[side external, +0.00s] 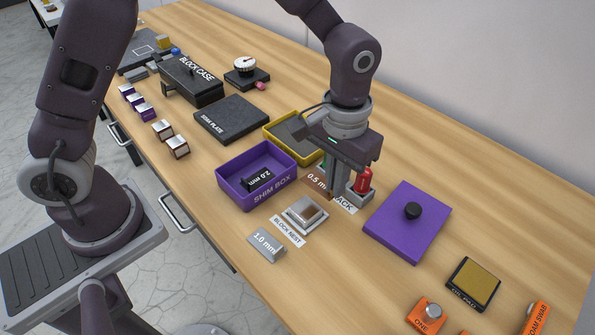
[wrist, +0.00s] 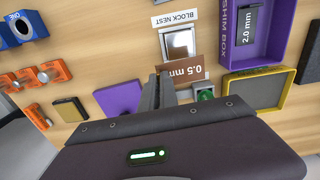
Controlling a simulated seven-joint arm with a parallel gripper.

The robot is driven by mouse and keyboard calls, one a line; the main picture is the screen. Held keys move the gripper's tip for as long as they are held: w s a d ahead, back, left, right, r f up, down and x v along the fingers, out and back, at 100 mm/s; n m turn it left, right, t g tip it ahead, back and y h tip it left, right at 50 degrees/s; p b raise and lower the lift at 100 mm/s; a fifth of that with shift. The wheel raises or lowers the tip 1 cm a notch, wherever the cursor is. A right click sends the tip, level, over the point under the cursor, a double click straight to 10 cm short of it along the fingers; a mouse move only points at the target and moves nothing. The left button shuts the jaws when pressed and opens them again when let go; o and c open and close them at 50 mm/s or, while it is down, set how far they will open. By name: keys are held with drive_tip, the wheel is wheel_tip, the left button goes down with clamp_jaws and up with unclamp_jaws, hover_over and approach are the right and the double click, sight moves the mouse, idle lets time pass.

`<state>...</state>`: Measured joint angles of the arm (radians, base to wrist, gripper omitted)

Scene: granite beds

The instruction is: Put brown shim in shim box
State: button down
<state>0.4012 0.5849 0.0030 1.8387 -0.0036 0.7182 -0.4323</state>
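The brown shim (side external: 317,181), marked 0.5 mm, lies right of the purple shim box (side external: 229,187), partly hidden by my gripper. It also shows in the wrist view (wrist: 184,71), just beyond my fingers. The shim box has an open top and holds a black 2.0 mm shim (side external: 262,180); it also shows in the wrist view (wrist: 274,40). My gripper (side external: 338,192) points down at the brown shim's near-right part, its fingertips low and close to it. The fingers look close together in the wrist view (wrist: 172,88), but whether they grip the shim is hidden.
A red bottle (side external: 364,180) in a grey holder stands close right of my fingers, and a green item (wrist: 206,94) is also close. The block nest (side external: 305,214), grey 1.0 mm shim (side external: 267,245), yellow tray (side external: 280,139) and purple plate (side external: 408,225) surround the spot.

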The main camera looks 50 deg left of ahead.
drive_tip(key=a, duration=1.9)
drive_tip(key=s+d, duration=0.4)
drive_tip(key=s, duration=0.1)
drive_tip(key=f, duration=0.8)
drive_tip(key=shift+w+a, duration=0.1)
drive_tip(key=shift+w, duration=0.2)
drive_tip(key=c, duration=1.6)
unclamp_jaws()
drive_tip(key=shift+r, duration=0.1)
